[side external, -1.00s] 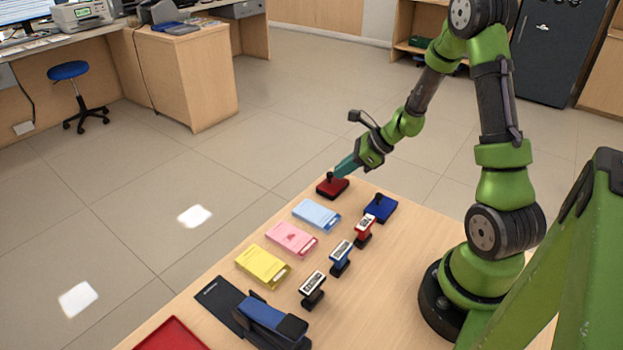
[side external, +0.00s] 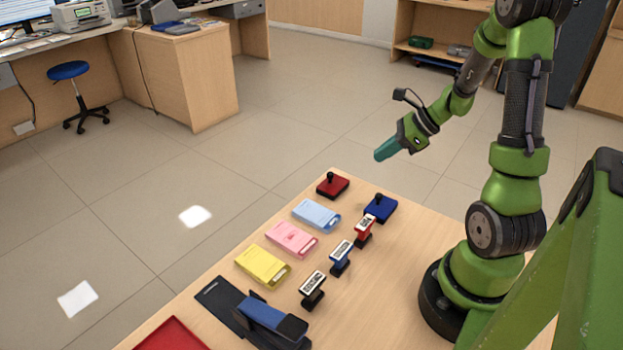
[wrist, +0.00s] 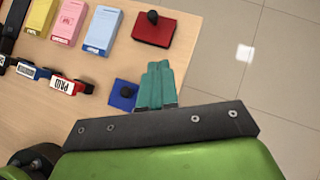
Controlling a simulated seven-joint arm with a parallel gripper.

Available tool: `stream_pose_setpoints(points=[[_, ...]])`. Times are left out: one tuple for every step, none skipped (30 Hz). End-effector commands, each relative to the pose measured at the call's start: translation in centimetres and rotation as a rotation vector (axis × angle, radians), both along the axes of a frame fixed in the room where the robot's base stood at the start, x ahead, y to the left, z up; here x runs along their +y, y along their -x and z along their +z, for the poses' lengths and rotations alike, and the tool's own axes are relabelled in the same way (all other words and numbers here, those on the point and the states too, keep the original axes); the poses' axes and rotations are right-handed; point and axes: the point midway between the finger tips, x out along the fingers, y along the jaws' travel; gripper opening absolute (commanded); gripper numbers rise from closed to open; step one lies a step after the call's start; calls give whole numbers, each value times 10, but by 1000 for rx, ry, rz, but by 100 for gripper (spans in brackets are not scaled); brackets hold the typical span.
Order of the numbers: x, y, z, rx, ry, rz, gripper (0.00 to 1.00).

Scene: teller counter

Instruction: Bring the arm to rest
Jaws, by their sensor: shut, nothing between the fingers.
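My gripper (side external: 384,152) is green with teal fingers. It is shut and empty, raised above the far end of the wooden table (side external: 400,280), clear of everything on it. In the wrist view its teal fingers (wrist: 158,70) are together, with the table's far edge and the floor beyond. The red pad with a black knob (side external: 333,185) stands at the table's far corner, and it also shows in the wrist view (wrist: 145,30). The blue pad with a black knob (side external: 380,208) is nearer my arm's base.
Light blue (side external: 316,215), pink (side external: 291,239) and yellow (side external: 262,266) pads lie in a row. Red (side external: 364,231), blue (side external: 341,257) and black (side external: 312,289) stamps stand beside them. A dark blue stapler-like device (side external: 270,322) and a red tray (side external: 172,336) are at the near end.

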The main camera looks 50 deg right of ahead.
Motion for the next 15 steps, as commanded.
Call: stream_pose_setpoints(points=[[-3, 4, 6, -3, 3, -2, 0], [-4, 6, 8, -2, 2, -1, 0], [-5, 8, 10, -2, 2, -1, 0], [-5, 9, 12, -1, 3, 0, 0], [-6, 10, 13, -1, 4, 3, 0], [-6, 12, 14, -3, 11, 10, 0], [-7, 13, 14, -3, 22, 23, 0], [-6, 16, 12, 2, 41, 48, 0], [-3, 21, 8, 15, 76, 104, 0], [1, 25, 8, 17, 114, 161, 0], [9, 26, 10, 15, 165, 238, 0], [20, 26, 15, 6, 231, 345, 0], [29, 26, 20, -3, 284, 427, 0], [39, 25, 25, -14, 339, 512, 0], [53, 24, 33, -34, 416, 630, 0]])
